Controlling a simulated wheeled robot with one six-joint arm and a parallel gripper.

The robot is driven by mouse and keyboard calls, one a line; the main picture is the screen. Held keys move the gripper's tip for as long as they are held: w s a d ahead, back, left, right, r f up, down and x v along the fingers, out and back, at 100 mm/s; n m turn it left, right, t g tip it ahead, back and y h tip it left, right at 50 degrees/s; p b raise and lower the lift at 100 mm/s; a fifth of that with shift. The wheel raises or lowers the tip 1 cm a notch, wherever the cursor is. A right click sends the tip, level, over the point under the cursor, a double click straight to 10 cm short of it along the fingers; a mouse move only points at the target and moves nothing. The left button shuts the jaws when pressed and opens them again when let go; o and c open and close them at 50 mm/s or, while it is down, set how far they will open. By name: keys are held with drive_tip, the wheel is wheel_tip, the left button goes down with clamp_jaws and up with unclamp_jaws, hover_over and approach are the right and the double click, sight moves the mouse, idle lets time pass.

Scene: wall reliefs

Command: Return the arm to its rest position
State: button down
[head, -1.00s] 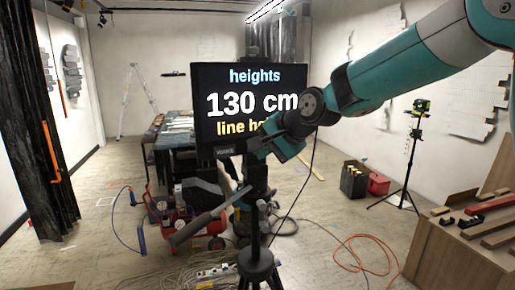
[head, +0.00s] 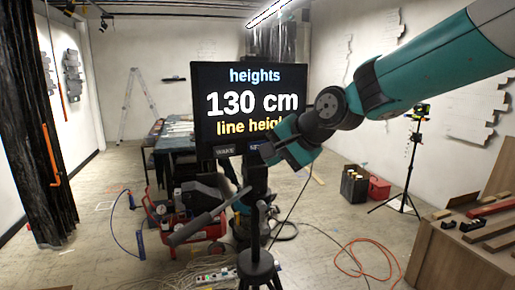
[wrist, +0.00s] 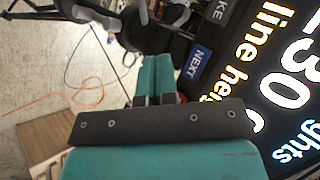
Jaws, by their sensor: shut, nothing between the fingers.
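My teal and black arm reaches in from the upper right of the head view. My gripper (head: 276,156) is just in front of the lower right part of a black screen (head: 203,88), and hides part of its lower edge. In the wrist view my gripper (wrist: 155,62) has its two teal fingers together with nothing between them. The screen reads "heights", "130 cm" and "line heigh", with the end of that line partly covered. Its "NEXT" button (wrist: 197,62) lies right beside the fingers in the wrist view; I cannot tell whether they touch.
A black stand (head: 257,240) is in front of the screen. A red compressor (head: 195,228) sits on the floor at left. A tripod with a green device (head: 420,110) and a wooden bench (head: 465,250) are at right. An orange cable (head: 365,258) lies on the floor.

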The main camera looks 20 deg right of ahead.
idle(0.4)
drive_tip(key=s+a+f+n+g+b, duration=0.1)
drive_tip(key=s+f+n+g+b, duration=0.1)
drive_tip(key=s+f+n, duration=0.3)
drive_tip(key=s+a+f+n+g+b, duration=0.2)
drive_tip(key=s+f+n, duration=0.4)
drive_tip(key=s, duration=0.8)
drive_tip(key=s+a+f+n+g+b, duration=0.1)
drive_tip(key=s+f+n+g+b, duration=0.3)
drive_tip(key=s, duration=0.5)
drive_tip(key=shift+s+a+f+n+h+b, duration=0.3)
drive_tip(key=shift+s+f+n+h+b, duration=0.1)
drive_tip(key=shift+f+n, duration=0.4)
drive_tip(key=shift+w, duration=0.1)
